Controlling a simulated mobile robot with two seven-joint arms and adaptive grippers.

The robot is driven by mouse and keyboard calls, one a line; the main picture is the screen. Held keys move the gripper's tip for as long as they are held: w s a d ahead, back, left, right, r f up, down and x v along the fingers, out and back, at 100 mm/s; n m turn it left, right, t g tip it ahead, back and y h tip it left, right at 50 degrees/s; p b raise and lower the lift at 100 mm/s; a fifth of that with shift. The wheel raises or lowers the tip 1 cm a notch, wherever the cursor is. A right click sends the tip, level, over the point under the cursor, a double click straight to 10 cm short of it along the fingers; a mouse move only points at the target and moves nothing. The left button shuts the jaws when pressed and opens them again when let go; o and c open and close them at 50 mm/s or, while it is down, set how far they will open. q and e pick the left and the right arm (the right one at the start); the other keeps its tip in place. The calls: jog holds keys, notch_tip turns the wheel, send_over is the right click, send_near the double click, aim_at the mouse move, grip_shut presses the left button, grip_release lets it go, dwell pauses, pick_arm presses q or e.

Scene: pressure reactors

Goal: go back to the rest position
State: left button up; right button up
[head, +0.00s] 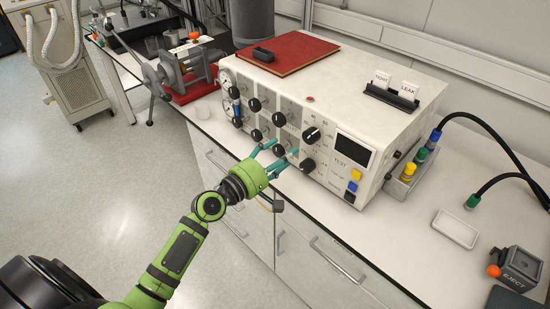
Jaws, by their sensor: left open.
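My left gripper (274,156) is open, its teal fingers pointing at the front panel of a cream control box (400,125). The fingertips overlap the lower row of black knobs in the picture; I cannot tell whether they touch one. My green and black left arm reaches in from the lower left. My right gripper is out of view.
A red book (288,54) and a holder with TIGHT and LEAK cards (392,92) lie on the box. A red-based vise (190,80) stands left, a white tray (455,228) and EJECT device (520,268) right. The floor (120,200) at left is clear.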

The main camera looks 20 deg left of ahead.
pick_arm(q)
jog(key=shift+v, duration=1)
